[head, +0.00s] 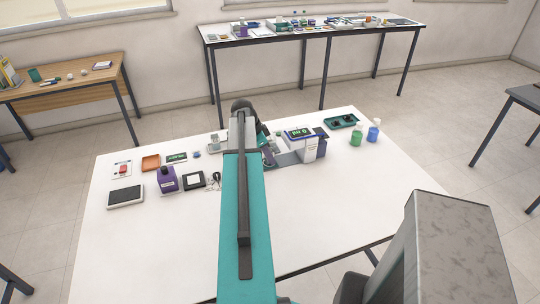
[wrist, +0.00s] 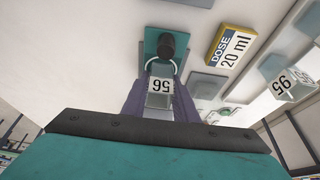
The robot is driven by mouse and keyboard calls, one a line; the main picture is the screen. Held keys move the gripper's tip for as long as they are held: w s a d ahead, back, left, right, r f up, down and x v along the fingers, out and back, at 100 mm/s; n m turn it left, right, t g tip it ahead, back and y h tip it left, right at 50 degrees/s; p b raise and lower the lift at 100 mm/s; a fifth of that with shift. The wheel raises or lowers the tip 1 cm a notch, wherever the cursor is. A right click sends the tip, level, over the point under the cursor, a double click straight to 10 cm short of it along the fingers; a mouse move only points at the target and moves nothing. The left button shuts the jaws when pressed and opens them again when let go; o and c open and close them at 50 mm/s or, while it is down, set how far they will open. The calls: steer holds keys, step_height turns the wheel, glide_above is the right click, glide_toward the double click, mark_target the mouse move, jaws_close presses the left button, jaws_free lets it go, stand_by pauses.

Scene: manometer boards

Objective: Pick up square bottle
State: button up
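A purple square-sided bottle (head: 167,182) with a dark cap and a pale label stands upright on the white table, left of my arm. My arm reaches forward over the table, and its link hides my gripper in the head view. In the wrist view, two purple-grey prongs that look like my gripper (wrist: 162,90) rise from behind my dark-edged teal link. A small pale block marked with digits (wrist: 160,86) shows between them. I cannot tell if they touch it or how far apart they are. The purple bottle is not clearly seen in the wrist view.
Near the bottle are a white-topped box (head: 194,180), a dark-faced pad (head: 125,197) and an orange tray (head: 151,162). The front is mostly clear.

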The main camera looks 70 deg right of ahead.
steer(key=shift+r, duration=0.1)
stand_by(0.3)
steer(key=shift+r+b, duration=0.9)
steer(key=shift+r, duration=0.7)
steer(key=s+a+b, duration=0.1)
steer(key=s+a, duration=0.1)
steer(key=a, duration=0.2)
steer(key=s+a+r+b, duration=0.1)
steer(key=s+a, duration=0.1)
steer(key=a, duration=0.3)
steer(key=s+a+b, duration=0.2)
steer(key=a, duration=0.3)
steer(key=shift+s+r, duration=0.15)
steer(key=shift+r, duration=0.15)
steer(key=shift+r, duration=0.2)
steer(key=shift+a+r+p, duration=0.1)
steer(key=shift+r+p, duration=1.1)
steer(key=shift+r, duration=0.15)
